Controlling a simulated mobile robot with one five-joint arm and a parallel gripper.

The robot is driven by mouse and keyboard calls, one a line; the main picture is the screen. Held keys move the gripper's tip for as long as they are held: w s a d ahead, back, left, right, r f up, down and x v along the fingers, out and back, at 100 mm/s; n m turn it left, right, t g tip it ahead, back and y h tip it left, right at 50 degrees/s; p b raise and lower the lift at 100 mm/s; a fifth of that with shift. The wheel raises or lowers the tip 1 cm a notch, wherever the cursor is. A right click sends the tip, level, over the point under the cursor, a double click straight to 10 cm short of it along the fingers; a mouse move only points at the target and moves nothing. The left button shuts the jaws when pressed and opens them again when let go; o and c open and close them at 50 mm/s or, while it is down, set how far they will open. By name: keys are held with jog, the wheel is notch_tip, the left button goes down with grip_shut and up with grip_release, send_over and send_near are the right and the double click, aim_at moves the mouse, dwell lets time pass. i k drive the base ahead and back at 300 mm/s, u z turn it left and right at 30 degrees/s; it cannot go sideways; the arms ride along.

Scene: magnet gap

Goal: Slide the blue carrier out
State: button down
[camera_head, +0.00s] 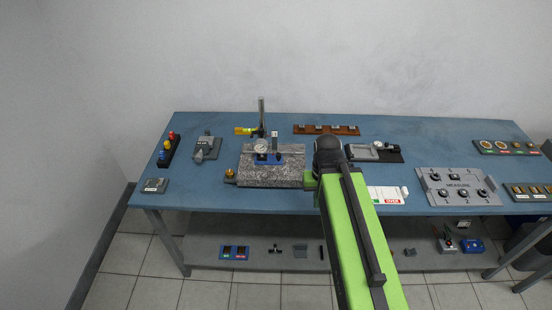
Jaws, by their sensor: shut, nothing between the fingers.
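A blue part that looks like the blue carrier (268,160) sits on a speckled grey granite block (277,180) on the left half of the bench. A dial gauge (261,148) and a tall metal post (261,112) stand at the carrier and partly cover it. My green arm reaches up from the bottom and ends in a dark rounded joint to the right of the granite block. My gripper's fingers are hidden behind the arm. Whether anything touches the carrier cannot be told.
The blue bench (215,197) holds a brown rack (326,130) at the back and a grey panel (458,187) at the right. A small brass knob (230,173) is at the granite's left edge. A yellow-handled tool (246,130) lies behind. Bare bench shows at the front left.

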aim_at(277, 160)
jog(key=u, duration=0.3)
jog(key=i, duration=0.25)
jog(key=z, duration=0.25)
jog(key=k, duration=0.1)
jog(key=u, duration=2.85)
jog(key=k, duration=1.15)
jog(key=z, duration=0.7)
jog(key=i, duration=1.05)
jog(key=u, duration=0.05)
